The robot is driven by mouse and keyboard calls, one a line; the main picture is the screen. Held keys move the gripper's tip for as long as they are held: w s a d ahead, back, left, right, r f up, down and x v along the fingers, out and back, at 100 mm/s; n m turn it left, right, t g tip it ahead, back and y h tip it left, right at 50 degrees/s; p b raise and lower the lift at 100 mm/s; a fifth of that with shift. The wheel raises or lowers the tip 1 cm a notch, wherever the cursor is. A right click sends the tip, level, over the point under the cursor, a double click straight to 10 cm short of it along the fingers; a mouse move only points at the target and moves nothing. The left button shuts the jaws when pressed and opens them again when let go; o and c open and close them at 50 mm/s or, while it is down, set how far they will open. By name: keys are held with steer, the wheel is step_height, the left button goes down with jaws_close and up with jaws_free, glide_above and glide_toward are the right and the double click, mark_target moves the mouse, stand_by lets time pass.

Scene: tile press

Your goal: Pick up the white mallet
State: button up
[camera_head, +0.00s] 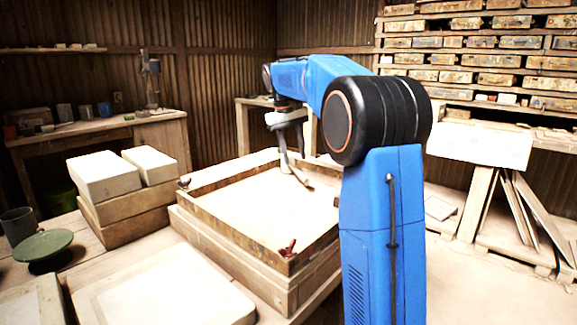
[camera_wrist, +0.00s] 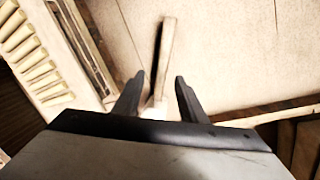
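My gripper (camera_wrist: 160,90) shows in the wrist view with its two dark fingers apart. Between them is the mallet, with a pale wooden handle (camera_wrist: 166,50) running away from me and a bright white end (camera_wrist: 154,110) nearer the palm. A gap shows between the mallet and the right finger; the left finger is closer, and I cannot tell if it touches. In the head view my gripper (camera_head: 284,155) reaches down over the wooden framed bed (camera_head: 235,235). A thin brownish handle (camera_head: 299,174) shows beneath it; the white part is not clear there.
Stacked pale blocks (camera_head: 105,178) stand left of the frame. A green round stand (camera_head: 43,246) and a dark mug (camera_head: 18,225) are at far left. A small red-brown item (camera_head: 288,248) sits on the frame's near corner. The bed's middle is mostly clear.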

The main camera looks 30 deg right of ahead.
mark_target(295, 168)
steer(key=shift+w+d+f, duration=0.1)
steer(key=shift+d+f, duration=0.1)
steer(key=shift+f, duration=1.15)
steer(key=shift+w+d+f, duration=0.1)
steer(key=shift+d+f, duration=0.1)
steer(key=shift+f, duration=1.15)
jaws_close()
